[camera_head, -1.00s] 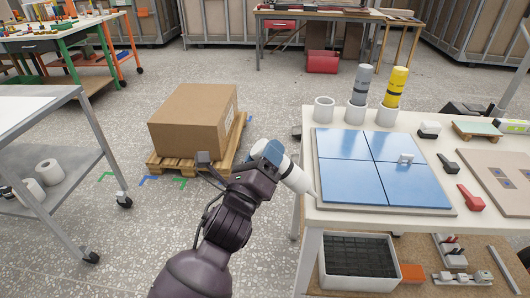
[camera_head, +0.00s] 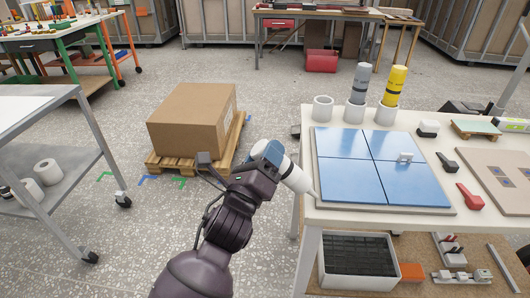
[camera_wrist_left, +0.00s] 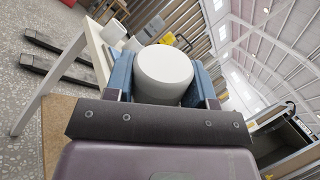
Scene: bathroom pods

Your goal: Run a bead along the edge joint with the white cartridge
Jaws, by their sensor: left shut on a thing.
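My left gripper (camera_head: 268,154) is shut on the white cartridge (camera_head: 297,179). The cartridge tilts down to the right, and its nozzle tip is at the near left edge of the blue tiled panel (camera_head: 385,181). I cannot tell whether the tip touches the edge joint. In the left wrist view the round white end of the cartridge (camera_wrist_left: 164,72) sits between the two blue fingers. No bead can be made out along the panel's edge. My right gripper is not in view.
A grey cartridge (camera_head: 361,82) and a yellow cartridge (camera_head: 395,86) stand in white cups behind the panel, beside an empty white cup (camera_head: 323,108). A red-handled tool (camera_head: 469,196) and a dark one (camera_head: 447,163) lie to the right. A cardboard box (camera_head: 193,119) sits on a pallet at left.

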